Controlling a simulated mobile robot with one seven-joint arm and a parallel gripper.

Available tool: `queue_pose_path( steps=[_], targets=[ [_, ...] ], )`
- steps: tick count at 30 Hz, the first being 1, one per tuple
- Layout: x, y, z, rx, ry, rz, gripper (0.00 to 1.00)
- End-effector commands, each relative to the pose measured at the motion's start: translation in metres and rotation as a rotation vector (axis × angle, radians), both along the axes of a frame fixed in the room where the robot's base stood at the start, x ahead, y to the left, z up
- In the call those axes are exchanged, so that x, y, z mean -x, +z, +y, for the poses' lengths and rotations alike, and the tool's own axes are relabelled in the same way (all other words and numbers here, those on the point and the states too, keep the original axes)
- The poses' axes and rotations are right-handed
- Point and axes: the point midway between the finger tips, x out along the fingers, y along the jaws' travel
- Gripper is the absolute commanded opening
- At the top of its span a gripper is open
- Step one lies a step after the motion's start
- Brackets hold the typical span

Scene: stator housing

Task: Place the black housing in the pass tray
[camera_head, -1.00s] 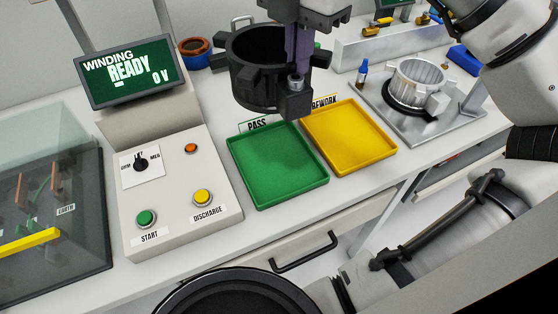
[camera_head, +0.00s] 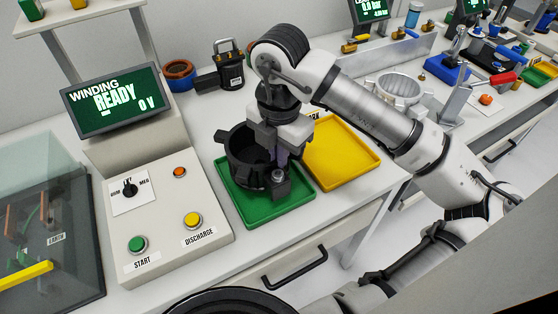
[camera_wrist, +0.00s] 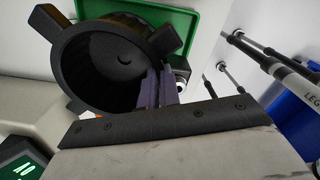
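The black housing (camera_head: 245,158) is a dark open-topped cylinder with lugs. It is over the green pass tray (camera_head: 292,217), inside the tray's outline in the head view. I cannot tell whether it touches the tray floor. My gripper (camera_head: 278,165) is at the housing's right side, its fingers on the wall. In the wrist view my gripper (camera_wrist: 158,88) has its purple fingers close together at the rim of the housing (camera_wrist: 100,62), with the green tray (camera_wrist: 205,20) behind it. The tray's PASS label is hidden.
The yellow rework tray (camera_head: 345,153) is empty, just right of the green tray. The winding tester panel (camera_head: 160,215) with buttons stands close on the left. A silver housing (camera_head: 397,92) is at the back right, and a black device (camera_head: 228,70) stands behind.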

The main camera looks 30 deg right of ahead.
Motion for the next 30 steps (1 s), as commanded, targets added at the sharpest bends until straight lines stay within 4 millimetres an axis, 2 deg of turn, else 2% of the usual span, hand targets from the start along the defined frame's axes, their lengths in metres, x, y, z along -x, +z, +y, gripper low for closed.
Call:
queue_pose_path(
  steps=[8, 21, 27, 30],
  targets=[
    [0.000, -0.030, 0.000, -0.002, 0.000, -0.001, 0.00],
    [0.000, -0.035, 0.000, 0.000, 0.000, -0.002, 0.00],
    [0.000, -0.035, 0.000, 0.000, 0.000, 0.001, 0.26],
    [0.000, -0.035, 0.000, 0.000, 0.000, 0.001, 0.26]
  ],
)
